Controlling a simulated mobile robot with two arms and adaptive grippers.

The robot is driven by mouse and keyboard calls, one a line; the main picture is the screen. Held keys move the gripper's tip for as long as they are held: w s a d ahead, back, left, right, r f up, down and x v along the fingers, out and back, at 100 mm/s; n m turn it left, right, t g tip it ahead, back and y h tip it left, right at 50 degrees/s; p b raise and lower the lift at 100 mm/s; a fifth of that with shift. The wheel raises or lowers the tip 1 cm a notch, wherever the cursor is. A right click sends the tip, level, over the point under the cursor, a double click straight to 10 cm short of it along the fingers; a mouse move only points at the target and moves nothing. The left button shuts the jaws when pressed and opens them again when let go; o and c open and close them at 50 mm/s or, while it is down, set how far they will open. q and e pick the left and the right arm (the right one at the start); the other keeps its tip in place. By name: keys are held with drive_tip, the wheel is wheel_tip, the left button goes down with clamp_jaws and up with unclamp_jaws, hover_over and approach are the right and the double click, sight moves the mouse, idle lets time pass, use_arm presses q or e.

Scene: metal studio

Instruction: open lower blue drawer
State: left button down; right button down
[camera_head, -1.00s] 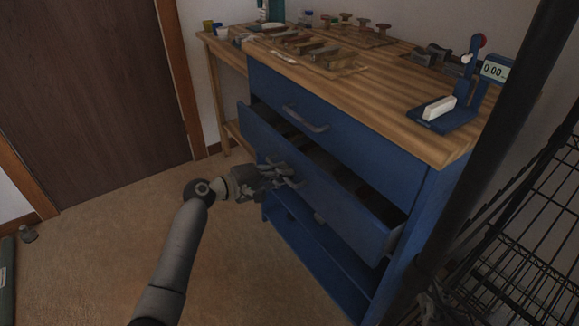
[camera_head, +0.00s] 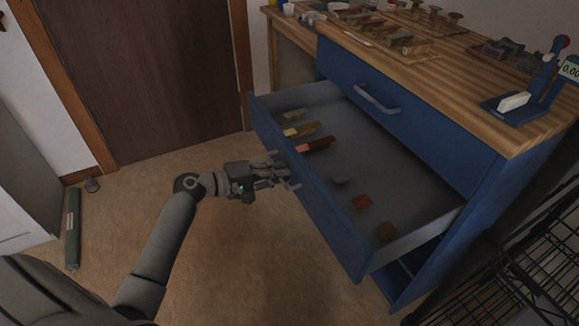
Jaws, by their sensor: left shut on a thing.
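The lower blue drawer (camera_head: 330,222) stands pulled well out of the blue cabinet (camera_head: 455,235). My left gripper (camera_head: 284,175) is at the drawer's front face and is shut on the drawer handle (camera_head: 292,182), which the fingers partly hide. The upper drawer (camera_head: 420,115) with its metal handle (camera_head: 377,99) is closed. My right gripper is out of view.
The wooden top (camera_head: 450,75) carries stamps and a blue device (camera_head: 538,92) with a display. A black wire rack (camera_head: 545,265) stands at the right. A brown door (camera_head: 140,70) is at the back left. The carpet (camera_head: 225,270) before the drawer is clear.

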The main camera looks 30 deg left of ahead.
use_arm(q)
drive_tip(key=shift+s+a, duration=0.25)
drive_tip(key=shift+s, duration=0.1)
drive_tip(key=c, duration=1.5)
unclamp_jaws()
drive_tip(key=v, duration=1.2)
drive_tip(key=shift+f, duration=0.1)
